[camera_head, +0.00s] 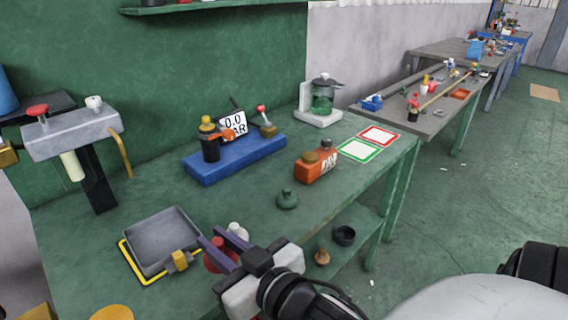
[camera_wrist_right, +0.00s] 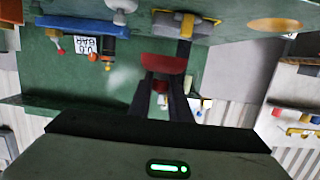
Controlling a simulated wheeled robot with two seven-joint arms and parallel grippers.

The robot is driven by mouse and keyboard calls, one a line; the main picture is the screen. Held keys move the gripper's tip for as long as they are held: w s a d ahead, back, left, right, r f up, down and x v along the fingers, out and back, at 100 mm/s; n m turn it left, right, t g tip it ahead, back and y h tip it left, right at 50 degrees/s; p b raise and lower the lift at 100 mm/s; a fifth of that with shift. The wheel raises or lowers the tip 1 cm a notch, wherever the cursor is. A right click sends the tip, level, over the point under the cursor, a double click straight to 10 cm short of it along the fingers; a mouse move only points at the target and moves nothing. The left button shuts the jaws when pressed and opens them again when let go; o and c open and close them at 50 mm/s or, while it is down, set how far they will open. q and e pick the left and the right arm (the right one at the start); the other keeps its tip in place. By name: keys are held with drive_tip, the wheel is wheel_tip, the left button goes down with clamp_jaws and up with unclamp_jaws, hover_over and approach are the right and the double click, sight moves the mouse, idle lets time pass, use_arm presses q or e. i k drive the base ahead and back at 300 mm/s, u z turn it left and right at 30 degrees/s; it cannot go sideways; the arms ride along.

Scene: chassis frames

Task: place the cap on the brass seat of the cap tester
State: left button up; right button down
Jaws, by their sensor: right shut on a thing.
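My right gripper (camera_head: 222,244) is over the front of the green bench, shut on a red cap (camera_head: 218,260). In the right wrist view the red cap (camera_wrist_right: 164,64) shows as a wide disc with its knob between the fingertips (camera_wrist_right: 160,86). The cap tester (camera_head: 235,159) is a blue base farther back with a 0.0 BAR display (camera_head: 233,124), a black and yellow post (camera_head: 210,142) and a brass-coloured block with a red-knobbed lever (camera_head: 268,130). The cap is apart from it. I cannot clearly tell which part is the brass seat.
A grey tray (camera_head: 162,240) lies left of the gripper, and a white object (camera_head: 238,231) stands just beyond the fingers. A green cap-like piece (camera_head: 287,199) and an orange canister (camera_head: 316,164) stand right of centre. A grey-topped stand (camera_head: 75,132) is at left.

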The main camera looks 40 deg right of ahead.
sight(309, 159)
drive_tip(key=u, duration=2.65)
drive_tip(key=k, duration=1.4)
drive_tip(key=z, duration=2.15)
